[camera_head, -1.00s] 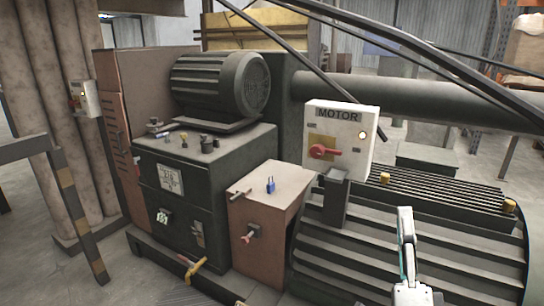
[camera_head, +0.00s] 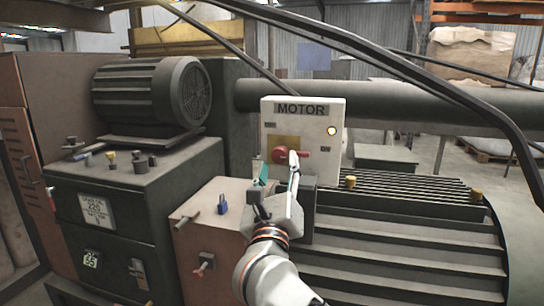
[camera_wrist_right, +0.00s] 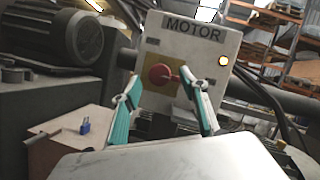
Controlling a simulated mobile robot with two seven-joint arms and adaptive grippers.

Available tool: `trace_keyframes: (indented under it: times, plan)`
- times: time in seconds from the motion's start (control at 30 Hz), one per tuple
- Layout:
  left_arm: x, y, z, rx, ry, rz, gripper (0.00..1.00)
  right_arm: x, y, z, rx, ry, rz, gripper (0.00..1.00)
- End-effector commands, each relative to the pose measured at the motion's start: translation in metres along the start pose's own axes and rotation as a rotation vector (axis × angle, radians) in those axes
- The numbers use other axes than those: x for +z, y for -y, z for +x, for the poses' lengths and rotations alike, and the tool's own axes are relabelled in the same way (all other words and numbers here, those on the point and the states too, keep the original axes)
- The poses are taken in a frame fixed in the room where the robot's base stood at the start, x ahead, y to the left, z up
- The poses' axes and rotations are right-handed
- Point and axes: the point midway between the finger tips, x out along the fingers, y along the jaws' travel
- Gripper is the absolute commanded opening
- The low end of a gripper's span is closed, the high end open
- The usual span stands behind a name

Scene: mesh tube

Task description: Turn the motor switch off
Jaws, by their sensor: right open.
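The white motor switch box (camera_head: 332,150), marked MOTOR, stands behind the ribbed motor housing with its lamp (camera_head: 331,131) lit at the upper right. Its red rotary switch (camera_head: 279,155) sits on a yellow plate, and its handle points right in the right wrist view (camera_wrist_right: 161,76). My right gripper (camera_head: 279,166) is in front of the box, just below the red switch. In the right wrist view its two teal-padded fingers (camera_wrist_right: 160,104) are spread apart, one on each side of the switch, with nothing between the pads. Whether a finger touches the handle I cannot tell. My left gripper is not in view.
A blue padlock (camera_head: 222,204) stands on the brown box left of my right gripper. A dark cabinet with a cylindrical motor (camera_head: 150,95) is further left. The ribbed housing (camera_head: 400,225) fills the right foreground. Dark pipes cross above the switch box.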

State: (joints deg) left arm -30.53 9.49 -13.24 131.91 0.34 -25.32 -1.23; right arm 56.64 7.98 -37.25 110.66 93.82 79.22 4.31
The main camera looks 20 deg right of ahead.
Motion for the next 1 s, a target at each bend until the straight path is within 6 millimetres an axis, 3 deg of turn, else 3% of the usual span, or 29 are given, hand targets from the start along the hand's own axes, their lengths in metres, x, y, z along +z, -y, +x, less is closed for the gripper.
trace_keyframes:
  times: [0.3, 0.7, 0.87, 1.0]
  plan:
    - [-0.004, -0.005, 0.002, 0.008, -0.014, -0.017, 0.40, -0.003, -0.001, 0.044, -0.001, -0.001, -0.003, 0.44]
    - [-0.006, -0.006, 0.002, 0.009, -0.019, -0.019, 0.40, -0.001, 0.000, 0.052, -0.001, -0.001, -0.002, 0.44]
    - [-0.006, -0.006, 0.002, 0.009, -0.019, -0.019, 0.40, -0.001, 0.000, 0.052, -0.001, -0.001, -0.002, 0.05]
    - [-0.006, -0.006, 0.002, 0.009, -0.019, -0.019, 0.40, -0.002, 0.000, 0.051, 0.000, -0.002, -0.002, 0.05]
